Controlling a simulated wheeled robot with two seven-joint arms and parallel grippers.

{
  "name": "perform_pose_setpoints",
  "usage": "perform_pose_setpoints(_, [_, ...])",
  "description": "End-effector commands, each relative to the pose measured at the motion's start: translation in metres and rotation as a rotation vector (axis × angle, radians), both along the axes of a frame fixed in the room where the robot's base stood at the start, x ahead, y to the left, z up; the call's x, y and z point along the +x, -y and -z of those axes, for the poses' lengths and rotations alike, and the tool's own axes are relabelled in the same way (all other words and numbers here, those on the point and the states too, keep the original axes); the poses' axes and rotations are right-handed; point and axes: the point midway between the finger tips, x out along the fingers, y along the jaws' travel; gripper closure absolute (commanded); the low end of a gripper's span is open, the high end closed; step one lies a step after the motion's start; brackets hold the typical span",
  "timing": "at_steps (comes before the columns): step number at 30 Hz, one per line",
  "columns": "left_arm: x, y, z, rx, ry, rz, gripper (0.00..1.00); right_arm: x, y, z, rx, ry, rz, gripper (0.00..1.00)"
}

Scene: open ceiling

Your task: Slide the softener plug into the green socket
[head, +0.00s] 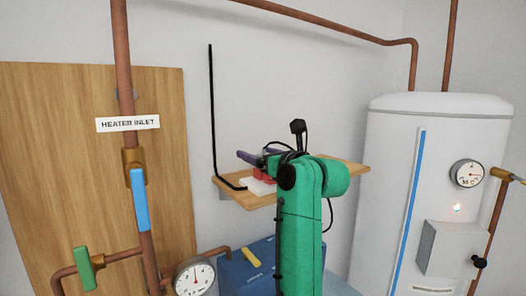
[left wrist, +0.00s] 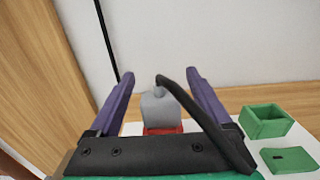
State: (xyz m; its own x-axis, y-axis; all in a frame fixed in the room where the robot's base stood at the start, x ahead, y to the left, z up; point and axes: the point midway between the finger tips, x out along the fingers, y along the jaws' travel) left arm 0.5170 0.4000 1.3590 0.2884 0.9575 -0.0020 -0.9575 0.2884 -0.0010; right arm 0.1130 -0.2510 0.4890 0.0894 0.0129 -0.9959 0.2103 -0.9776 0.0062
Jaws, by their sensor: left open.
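In the left wrist view, a grey plug-like body (left wrist: 160,112) stands upright at a red block (left wrist: 163,131), which also shows in the head view (head: 263,174). A black cable (left wrist: 207,120) arches from near its top to the right. My left gripper (left wrist: 160,82) is open, its purple fingers on either side of the grey body with gaps visible. In the head view this gripper (head: 258,155) is over the shelf, partly hidden by my green arm. A hollow green box (left wrist: 265,119), likely the green socket, is at right; a flat green piece with a slot (left wrist: 289,159) lies nearer. My right gripper is out of view.
The pale base (head: 258,187) lies on a wooden shelf (head: 345,177). A black line (head: 212,110) runs down the wall to it. A white tank (head: 392,150) stands at right. Copper pipes and a gauge (head: 195,277) are at left; a blue box (head: 245,268) is below.

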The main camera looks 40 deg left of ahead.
Motion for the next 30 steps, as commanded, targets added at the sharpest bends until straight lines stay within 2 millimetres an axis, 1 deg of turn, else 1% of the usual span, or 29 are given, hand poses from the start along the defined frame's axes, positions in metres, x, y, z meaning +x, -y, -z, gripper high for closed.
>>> perform_pose_setpoints(1, [0.001, -0.005, -0.002, 0.001, -0.003, -0.002, 0.18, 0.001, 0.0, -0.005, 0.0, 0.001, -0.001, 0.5])
perform_pose_setpoints(2, [0.002, -0.007, -0.001, 0.001, -0.002, -0.001, 0.18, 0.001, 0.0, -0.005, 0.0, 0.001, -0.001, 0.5])
perform_pose_setpoints(7, [0.002, -0.007, 0.002, 0.0, -0.001, 0.0, 0.18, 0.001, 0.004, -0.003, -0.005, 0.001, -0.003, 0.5])
perform_pose_setpoints(8, [0.002, -0.007, 0.002, 0.0, -0.001, 0.0, 0.25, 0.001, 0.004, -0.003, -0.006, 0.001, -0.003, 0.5])
perform_pose_setpoints(9, [0.002, -0.007, 0.002, 0.0, -0.001, 0.0, 0.4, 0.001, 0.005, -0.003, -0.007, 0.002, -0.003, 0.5])
perform_pose_setpoints(11, [0.002, -0.007, 0.002, 0.0, -0.001, 0.0, 0.63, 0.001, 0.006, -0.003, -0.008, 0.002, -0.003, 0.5])
perform_pose_setpoints(12, [0.002, -0.007, 0.002, 0.0, -0.001, 0.0, 0.79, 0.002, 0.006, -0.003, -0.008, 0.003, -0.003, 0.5])
perform_pose_setpoints(14, [0.002, -0.007, 0.002, 0.0, -0.001, 0.0, 1.0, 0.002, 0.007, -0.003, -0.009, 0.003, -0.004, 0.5])
perform_pose_setpoints(23, [0.002, -0.006, -0.001, 0.001, 0.0, 0.0, 1.0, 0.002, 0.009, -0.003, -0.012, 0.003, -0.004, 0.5])
perform_pose_setpoints(26, [0.002, -0.006, -0.009, 0.0, 0.002, 0.0, 1.0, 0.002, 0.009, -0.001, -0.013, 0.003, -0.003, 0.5])
perform_pose_setpoints(29, [0.002, -0.006, -0.025, 0.0, 0.005, 0.001, 1.0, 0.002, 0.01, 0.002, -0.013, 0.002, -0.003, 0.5])
perform_pose_setpoints(30, [0.002, -0.006, -0.034, 0.0, 0.005, 0.002, 1.0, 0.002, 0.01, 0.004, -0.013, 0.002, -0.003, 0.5])
